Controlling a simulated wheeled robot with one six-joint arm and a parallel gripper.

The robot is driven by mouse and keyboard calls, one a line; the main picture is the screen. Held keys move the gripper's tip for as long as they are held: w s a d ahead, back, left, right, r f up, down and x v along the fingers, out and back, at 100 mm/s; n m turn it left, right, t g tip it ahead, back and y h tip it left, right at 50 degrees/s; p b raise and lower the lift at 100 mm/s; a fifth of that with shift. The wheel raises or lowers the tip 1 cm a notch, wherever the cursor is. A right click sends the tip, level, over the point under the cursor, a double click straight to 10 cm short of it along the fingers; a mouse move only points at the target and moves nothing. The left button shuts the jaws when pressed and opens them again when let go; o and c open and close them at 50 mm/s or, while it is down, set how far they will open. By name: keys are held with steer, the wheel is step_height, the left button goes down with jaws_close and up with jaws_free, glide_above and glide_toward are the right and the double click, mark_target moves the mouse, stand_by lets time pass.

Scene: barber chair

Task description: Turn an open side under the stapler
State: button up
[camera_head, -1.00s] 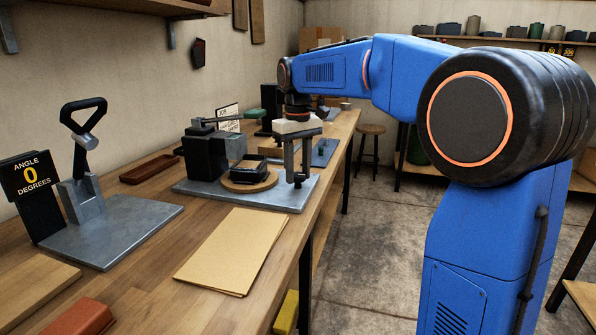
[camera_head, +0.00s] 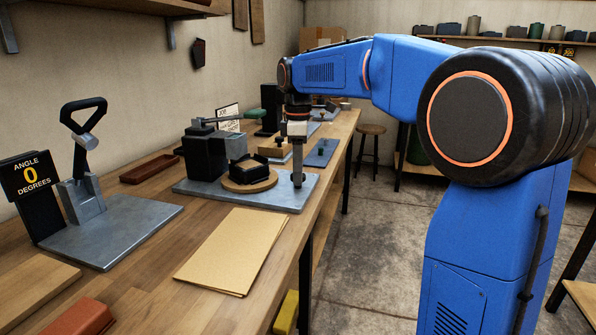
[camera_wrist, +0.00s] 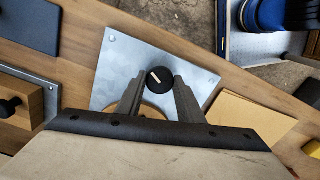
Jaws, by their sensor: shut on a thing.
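The dark stapler (camera_head: 203,152) stands on a grey metal plate (camera_head: 190,188), with a lever that ends in a green grip (camera_head: 254,113). In front of it a round wooden turntable (camera_head: 240,188) carries a small black block (camera_head: 250,174), set askew to the stapler. My gripper (camera_head: 298,184) points down at the plate's right side. In the wrist view my gripper (camera_wrist: 160,80) is shut on a round black knob (camera_wrist: 158,82) with a pale pointer mark. The turntable's edge (camera_wrist: 128,102) shows there, mostly hidden by my gripper. The knob is hidden in the head view.
A tan folder (camera_head: 235,250) lies in front of the plate. An angle sign reading 0 degrees (camera_head: 31,180) and a lever tool (camera_head: 84,190) stand at left. Behind are a knobbed wooden block (camera_head: 275,149) and a blue mat (camera_head: 320,152).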

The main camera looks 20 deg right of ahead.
steer(key=n, duration=0.5)
steer(key=shift+n, duration=0.4)
stand_by(0.4)
steer(key=o, duration=1)
steer(key=shift+o, duration=0.2)
steer(key=shift+r, duration=0.1)
step_height(320, 180, up, 17)
steer(key=shift+r, duration=0.1)
